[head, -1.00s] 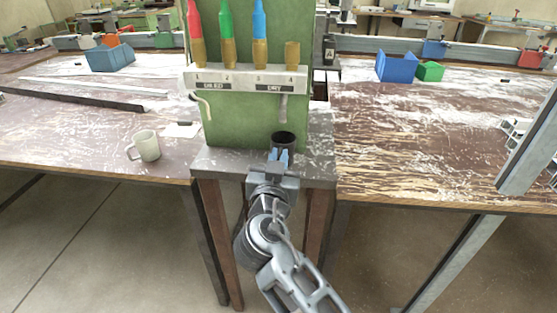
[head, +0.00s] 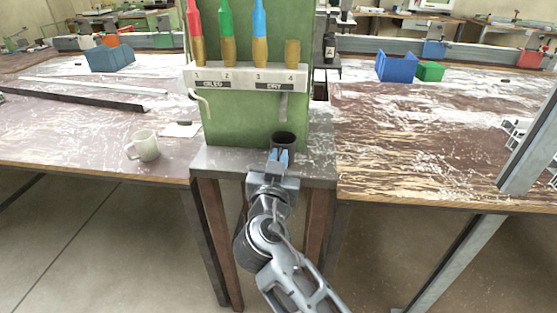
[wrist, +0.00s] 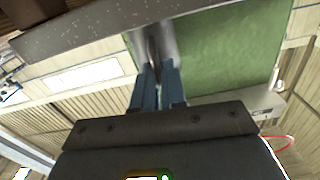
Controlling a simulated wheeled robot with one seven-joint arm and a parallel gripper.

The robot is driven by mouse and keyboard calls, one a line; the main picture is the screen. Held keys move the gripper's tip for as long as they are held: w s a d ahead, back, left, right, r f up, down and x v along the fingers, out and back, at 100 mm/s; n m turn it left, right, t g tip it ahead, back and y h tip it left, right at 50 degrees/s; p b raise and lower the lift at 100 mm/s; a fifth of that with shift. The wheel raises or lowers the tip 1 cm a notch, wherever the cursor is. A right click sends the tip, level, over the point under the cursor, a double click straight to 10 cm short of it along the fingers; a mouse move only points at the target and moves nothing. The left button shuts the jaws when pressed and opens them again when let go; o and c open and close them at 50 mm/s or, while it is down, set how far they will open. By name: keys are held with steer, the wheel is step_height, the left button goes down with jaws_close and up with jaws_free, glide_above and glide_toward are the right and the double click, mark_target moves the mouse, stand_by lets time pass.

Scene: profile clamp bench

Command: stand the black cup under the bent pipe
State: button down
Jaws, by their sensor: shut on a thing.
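The black cup (head: 284,137) is upright in front of the green panel, near the right side of the small grey stand. My gripper (head: 279,157) is shut on it from the front. I cannot tell whether its base touches the stand. The bent pipe (head: 202,97) is the pale hooked one at the left end of the white label strip, well left of the cup. A straight grey pipe (head: 283,106) hangs above the cup. In the wrist view, the blue fingers (wrist: 158,85) close on the cup (wrist: 153,45), which shows only partly.
The grey stand top (head: 228,161) is clear left of the cup, below the bent pipe. The green panel (head: 241,123) rises behind it. A pale mug (head: 145,146) stands on the left bench. Wooden benches flank the stand.

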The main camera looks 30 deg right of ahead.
steer(key=shift+f, duration=0.1)
steer(key=c, duration=1.1)
jaws_free()
steer(key=b+v, duration=0.3)
steer(key=v, duration=0.7)
stand_by(0.6)
stand_by(0.5)
